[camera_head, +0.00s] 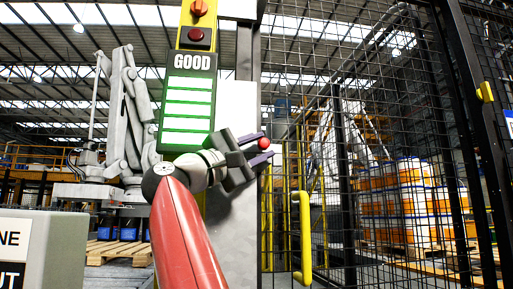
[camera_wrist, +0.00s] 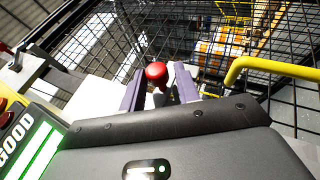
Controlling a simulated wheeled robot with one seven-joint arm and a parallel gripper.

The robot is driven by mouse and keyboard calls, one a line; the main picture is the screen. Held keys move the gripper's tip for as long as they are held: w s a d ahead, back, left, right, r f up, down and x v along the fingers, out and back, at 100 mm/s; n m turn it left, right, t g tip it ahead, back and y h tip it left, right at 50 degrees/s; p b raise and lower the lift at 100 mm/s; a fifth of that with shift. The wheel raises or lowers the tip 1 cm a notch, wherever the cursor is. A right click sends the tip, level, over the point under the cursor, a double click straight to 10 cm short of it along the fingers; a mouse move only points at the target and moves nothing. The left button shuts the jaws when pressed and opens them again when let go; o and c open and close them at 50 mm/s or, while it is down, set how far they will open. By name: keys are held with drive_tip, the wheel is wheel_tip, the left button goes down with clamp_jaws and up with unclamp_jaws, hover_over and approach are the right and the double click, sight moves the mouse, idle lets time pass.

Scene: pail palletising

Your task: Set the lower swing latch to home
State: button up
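A red ball knob (camera_head: 264,143), which looks like the handle of the swing latch, shows beside the grey post at the fence door. It also shows in the wrist view (camera_wrist: 157,73). My gripper (camera_head: 259,149) is at the knob, its two dark purple fingers apart. In the wrist view the knob appears between the fingertips, with a gap on each side; I see no finger touching it. The latch arm behind the knob is mostly hidden by my gripper, so its position cannot be told.
A yellow door handle (camera_head: 304,237) stands out from the black mesh fence (camera_head: 390,50), below and right of my gripper. A status panel reading GOOD (camera_head: 188,105) is on the post at left. Pallet loads of white and orange pails (camera_head: 410,200) stand behind the mesh.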

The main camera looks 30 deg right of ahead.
drive_tip(key=shift+o, duration=1.2)
drive_tip(key=b+v, duration=0.3)
drive_tip(key=v, duration=0.4)
drive_tip(key=shift+a+f, duration=0.2)
drive_tip(key=shift+a, duration=0.15)
